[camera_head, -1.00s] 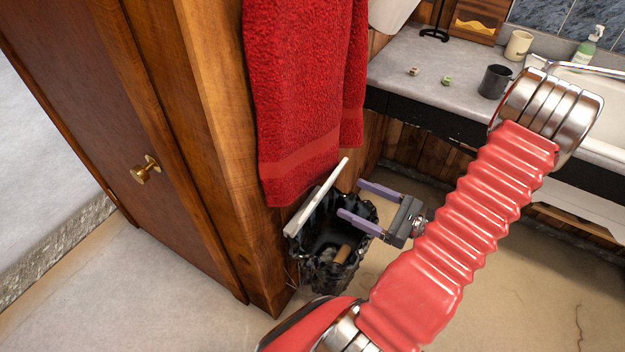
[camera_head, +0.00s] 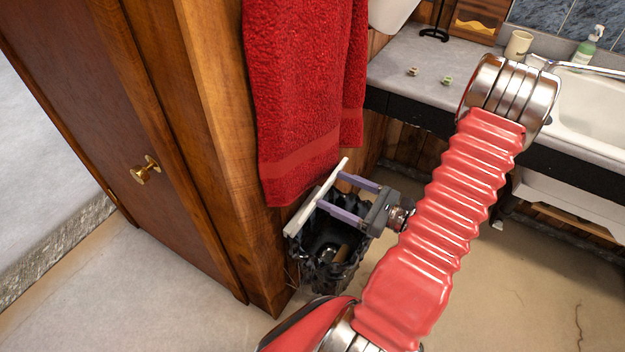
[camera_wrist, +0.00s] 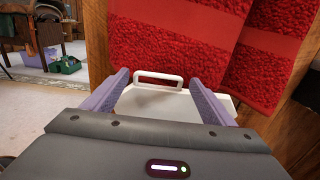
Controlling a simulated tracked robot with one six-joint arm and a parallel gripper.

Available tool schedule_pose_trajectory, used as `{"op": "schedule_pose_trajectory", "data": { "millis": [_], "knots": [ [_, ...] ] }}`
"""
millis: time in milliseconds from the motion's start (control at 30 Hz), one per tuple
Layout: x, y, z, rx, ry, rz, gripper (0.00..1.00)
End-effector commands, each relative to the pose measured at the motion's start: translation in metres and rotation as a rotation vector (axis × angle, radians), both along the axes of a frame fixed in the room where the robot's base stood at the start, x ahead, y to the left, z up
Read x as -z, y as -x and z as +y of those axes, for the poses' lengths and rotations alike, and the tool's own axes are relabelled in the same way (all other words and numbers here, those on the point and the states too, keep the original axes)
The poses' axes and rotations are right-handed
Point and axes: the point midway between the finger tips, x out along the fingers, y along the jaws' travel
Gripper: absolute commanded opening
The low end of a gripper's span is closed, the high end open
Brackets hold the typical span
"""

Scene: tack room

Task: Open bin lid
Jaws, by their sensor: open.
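The bin (camera_head: 322,272) has a black liner and stands on the floor beside the wooden cabinet, with some rubbish inside. Its white lid (camera_head: 311,203) is raised and tilted up at the bin's back left, below the red towel. In the wrist view the lid (camera_wrist: 146,104) shows a white loop handle (camera_wrist: 158,79) at its far edge. My gripper (camera_head: 330,194) is open above the bin, its two purple fingers pointing at the lid, their tips at or close to its inner face. I cannot tell if they touch. The wrist view shows the lid between and beyond the fingers (camera_wrist: 160,88).
A red towel (camera_head: 300,90) hangs just above the lid. A wooden cabinet (camera_head: 215,140) with a brass knob stands at left. A counter (camera_head: 415,85) with a sink (camera_head: 590,115) lies behind on the right. The floor (camera_head: 170,275) in front is clear.

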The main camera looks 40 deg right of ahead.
Motion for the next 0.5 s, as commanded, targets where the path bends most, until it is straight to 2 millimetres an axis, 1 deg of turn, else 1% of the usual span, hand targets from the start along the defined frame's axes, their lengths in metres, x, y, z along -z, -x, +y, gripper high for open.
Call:
{"op": "schedule_pose_trajectory", "data": {
  "millis": [33,500],
  "knots": [
    [0.000,-0.006,0.003,-0.003,0.000,0.000,0.78],
    [0.000,-0.052,0.021,-0.003,0.001,0.000,0.78]
  ]
}}
